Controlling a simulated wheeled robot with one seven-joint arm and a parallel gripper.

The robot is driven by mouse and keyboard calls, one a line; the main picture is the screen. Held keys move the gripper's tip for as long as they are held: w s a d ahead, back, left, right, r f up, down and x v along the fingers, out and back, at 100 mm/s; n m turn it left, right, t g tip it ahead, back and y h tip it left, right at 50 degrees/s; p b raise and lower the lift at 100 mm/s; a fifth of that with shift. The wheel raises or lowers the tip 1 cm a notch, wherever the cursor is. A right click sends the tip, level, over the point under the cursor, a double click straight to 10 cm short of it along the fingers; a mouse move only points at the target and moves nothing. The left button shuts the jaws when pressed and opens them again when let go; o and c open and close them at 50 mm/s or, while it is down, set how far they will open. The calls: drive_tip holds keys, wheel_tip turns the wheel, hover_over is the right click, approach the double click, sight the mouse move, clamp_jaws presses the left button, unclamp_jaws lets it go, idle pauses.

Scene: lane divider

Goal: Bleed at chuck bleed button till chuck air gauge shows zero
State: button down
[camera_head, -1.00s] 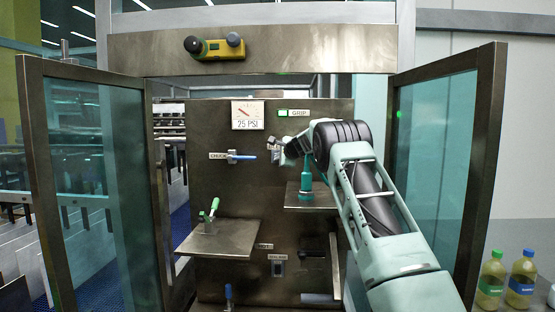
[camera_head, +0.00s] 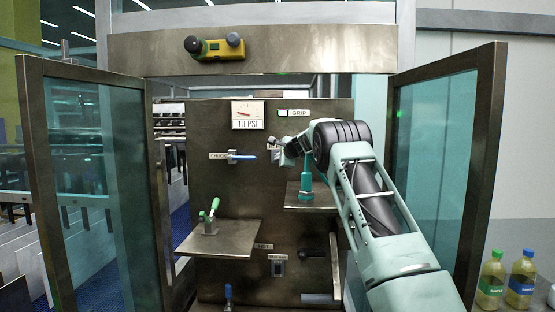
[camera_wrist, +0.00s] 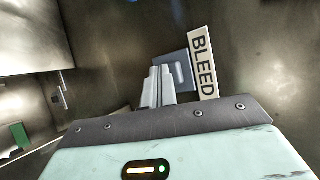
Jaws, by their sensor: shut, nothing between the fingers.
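The chuck air gauge (camera_head: 248,114) is on the upper panel and its readout says 10 PSI. In the wrist view, the BLEED label (camera_wrist: 203,63) sits beside a blue-grey bleed button (camera_wrist: 180,71). My gripper (camera_wrist: 158,86) is shut and empty, its fingertips right at the button; they overlap its lower left in the view, and I cannot tell how far it is pressed.
A shelf (camera_head: 236,243) with a green-handled tool (camera_head: 211,211) is at lower left, and a teal tool (camera_head: 306,180) stands on the right shelf (camera_head: 296,198). Open glass doors (camera_head: 83,190) flank the panel.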

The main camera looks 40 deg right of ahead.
drive_tip(key=shift+s+a+f+b, duration=0.1)
drive_tip(key=shift+b, duration=0.2)
drive_tip(key=shift+s+a+b, duration=0.5)
drive_tip(key=shift+a+b, duration=0.1)
drive_tip(key=shift+b, duration=0.3)
drive_tip(key=shift+s+a+b, duration=1.6)
drive_tip(key=shift+a+b, duration=0.3)
drive_tip(key=shift+b, duration=0.55)
